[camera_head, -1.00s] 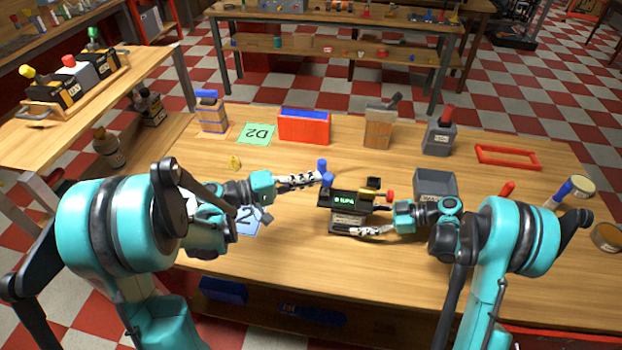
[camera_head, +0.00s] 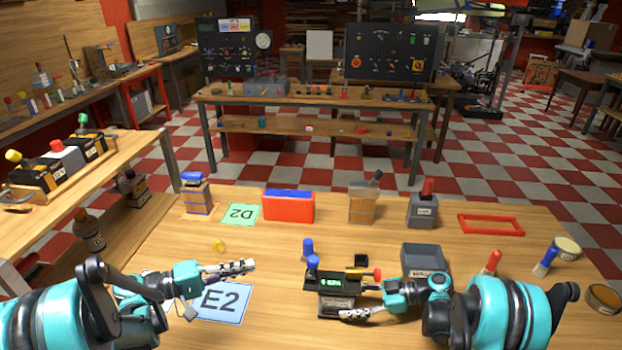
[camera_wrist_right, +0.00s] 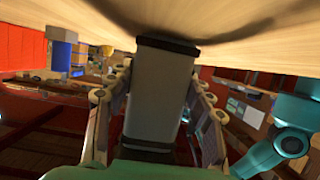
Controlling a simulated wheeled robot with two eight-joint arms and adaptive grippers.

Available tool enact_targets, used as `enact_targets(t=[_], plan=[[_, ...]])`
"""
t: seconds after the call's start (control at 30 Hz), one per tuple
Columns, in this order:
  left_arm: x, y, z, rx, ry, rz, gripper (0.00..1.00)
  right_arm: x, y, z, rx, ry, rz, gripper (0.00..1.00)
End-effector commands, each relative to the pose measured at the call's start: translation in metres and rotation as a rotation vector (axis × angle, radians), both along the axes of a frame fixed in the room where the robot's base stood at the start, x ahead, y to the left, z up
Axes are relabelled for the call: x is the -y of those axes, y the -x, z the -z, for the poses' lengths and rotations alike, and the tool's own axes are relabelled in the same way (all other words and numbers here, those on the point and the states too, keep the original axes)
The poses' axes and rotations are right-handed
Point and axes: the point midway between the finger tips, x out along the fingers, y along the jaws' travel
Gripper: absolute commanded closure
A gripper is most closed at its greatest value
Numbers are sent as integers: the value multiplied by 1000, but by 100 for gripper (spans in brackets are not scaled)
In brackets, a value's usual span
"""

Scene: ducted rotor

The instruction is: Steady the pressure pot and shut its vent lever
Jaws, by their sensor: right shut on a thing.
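The pressure pot (camera_head: 335,303) stands upright at the front middle of the table. It is a dark box with a lit green display on its front. A blue knob (camera_head: 312,262) is at its left end and a gold lever with a red tip (camera_head: 362,273) at its right; I cannot tell which is the vent lever. My right gripper (camera_head: 355,306) is shut on the pot from the right. In the right wrist view its fingers flank the pot's grey body (camera_wrist_right: 160,90). My left gripper (camera_head: 245,267) looks shut and empty, left of the pot and apart from it.
A grey bin (camera_head: 424,259) stands close behind my right gripper. A blue-topped piece (camera_head: 308,245) shows just behind the pot. A red box (camera_head: 288,207) and a red frame (camera_head: 490,224) sit farther back.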

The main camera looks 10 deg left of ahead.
Motion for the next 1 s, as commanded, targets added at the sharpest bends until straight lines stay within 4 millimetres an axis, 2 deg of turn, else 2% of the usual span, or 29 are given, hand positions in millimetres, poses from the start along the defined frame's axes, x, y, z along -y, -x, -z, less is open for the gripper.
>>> enact_targets(t=[0.07, 0.1, 0.17, 0.2, 0.57, 0.67, 1.0], plan=[[0, 0, 0, 0, 0, 0, 100, 0, 0, 0, 0, -1, 0, 73], [0, 0, 0, 0, 0, 0, 100, 0, 0, -1, 0, -1, 0, 43], [0, 0, 0, 0, 0, 0, 100, 0, 0, -1, 0, -1, 0, 27], [0, 0, 0, 0, 0, 0, 100, 0, 0, 0, 0, -1, 0, 24], [0, 0, 0, 0, 0, 0, 100, 4, 0, -2, 0, -1, 1, 24], [1, 0, 0, 0, 0, 0, 100, 17, -1, -6, 0, -1, 3, 24], [1, 0, 0, 0, 0, 0, 100, 85, -2, -31, -1, 0, 4, 24]])
